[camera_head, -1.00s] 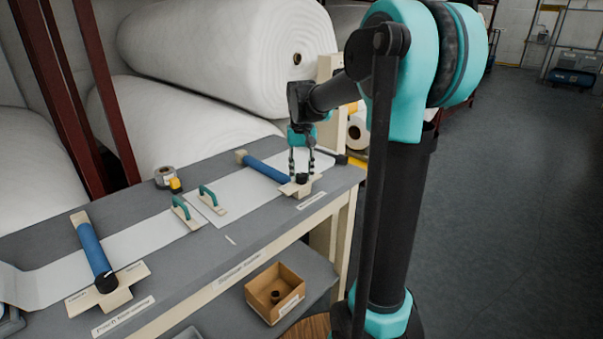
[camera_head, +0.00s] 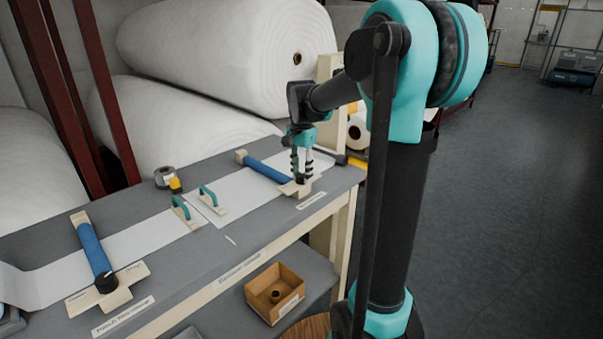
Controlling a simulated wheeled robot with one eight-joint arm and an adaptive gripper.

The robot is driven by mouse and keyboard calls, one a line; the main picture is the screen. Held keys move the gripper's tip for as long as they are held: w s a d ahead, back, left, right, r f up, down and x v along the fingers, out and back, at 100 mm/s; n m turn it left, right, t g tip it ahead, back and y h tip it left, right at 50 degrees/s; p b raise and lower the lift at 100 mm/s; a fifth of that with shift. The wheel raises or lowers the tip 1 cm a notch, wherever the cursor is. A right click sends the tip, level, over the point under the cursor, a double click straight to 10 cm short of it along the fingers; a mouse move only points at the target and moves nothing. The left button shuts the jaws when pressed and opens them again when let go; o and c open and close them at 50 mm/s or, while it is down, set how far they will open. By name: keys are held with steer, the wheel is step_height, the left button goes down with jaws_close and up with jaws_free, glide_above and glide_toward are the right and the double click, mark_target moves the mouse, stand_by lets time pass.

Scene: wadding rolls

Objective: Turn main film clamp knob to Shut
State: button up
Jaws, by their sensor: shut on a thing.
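A black knob (camera_head: 300,179) sits at the near end of a blue roller clamp (camera_head: 266,171) at the right end of the bench. A cream plate (camera_head: 289,190) lies under the knob. My gripper (camera_head: 301,173) points down over this knob and is shut on it, its fingers on the knob's sides. A second blue roller clamp (camera_head: 93,250) with a black knob (camera_head: 106,282) and a cream plate (camera_head: 130,290) is at the left end of the bench. The lettering on the plates and labels is too small to read.
White film (camera_head: 150,237) runs along the grey bench (camera_head: 200,270). Two green-handled blocks (camera_head: 187,212) (camera_head: 211,200) stand on it. A tape roll (camera_head: 166,176) lies behind. An open box (camera_head: 274,293) is on the lower shelf. Large white rolls (camera_head: 220,55) fill the back.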

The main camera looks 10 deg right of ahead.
mark_target(301, 175)
steer(key=shift+m, duration=0.5)
steer(key=o, duration=1.2)
steer(key=shift+c, duration=0.2)
step_height(301, 175, up, 12)
